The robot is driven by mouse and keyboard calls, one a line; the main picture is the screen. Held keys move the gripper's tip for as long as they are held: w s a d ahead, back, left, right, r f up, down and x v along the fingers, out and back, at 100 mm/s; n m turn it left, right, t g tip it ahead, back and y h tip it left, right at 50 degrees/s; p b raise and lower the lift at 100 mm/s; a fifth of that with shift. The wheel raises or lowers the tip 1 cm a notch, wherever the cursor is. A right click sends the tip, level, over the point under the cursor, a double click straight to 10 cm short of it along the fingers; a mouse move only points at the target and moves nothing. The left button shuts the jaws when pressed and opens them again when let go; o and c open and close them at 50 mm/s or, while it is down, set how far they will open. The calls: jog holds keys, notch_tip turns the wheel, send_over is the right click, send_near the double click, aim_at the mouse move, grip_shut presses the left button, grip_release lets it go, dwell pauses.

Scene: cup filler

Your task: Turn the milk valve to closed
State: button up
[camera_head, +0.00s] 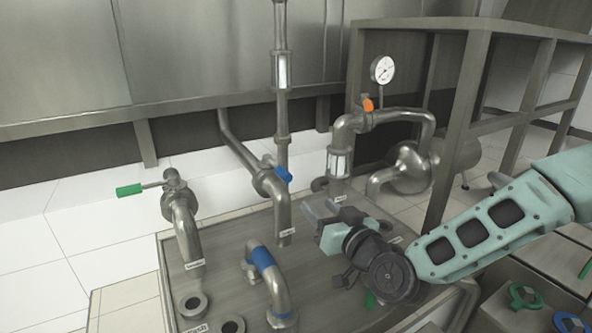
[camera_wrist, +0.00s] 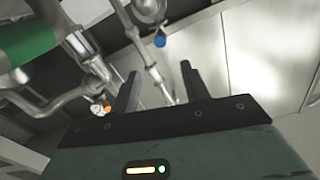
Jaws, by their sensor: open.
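The small labels are unreadable, so I cannot tell which valve is the milk one. A valve with a green lever handle (camera_head: 130,190) sits on the left pipe, its lever pointing left. A blue-handled valve (camera_head: 282,174) is on the middle pipe, and an orange-handled valve (camera_head: 367,104) is on the pipe below the gauge. My gripper (camera_head: 318,212) is over the right part of the plate, apart from these handles. In the wrist view my gripper (camera_wrist: 160,82) is open and empty. A large green part (camera_wrist: 25,38) is close at upper left, and a blue handle (camera_wrist: 160,41) is farther off.
The metal plate (camera_head: 225,240) carries pipes and round openings. A blue-banded bent pipe (camera_head: 262,258) stands left of my gripper. A pressure gauge (camera_head: 382,69) and metal frame (camera_head: 465,110) stand behind. Green (camera_head: 523,296) and blue (camera_head: 570,322) parts are at lower right.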

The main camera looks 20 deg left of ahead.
aim_at(288, 179)
jog(key=p+x, duration=0.3)
jog(key=x, duration=1.4)
jog(key=shift+w+a+p, duration=0.1)
jog(key=shift+p, duration=0.2)
grip_shut()
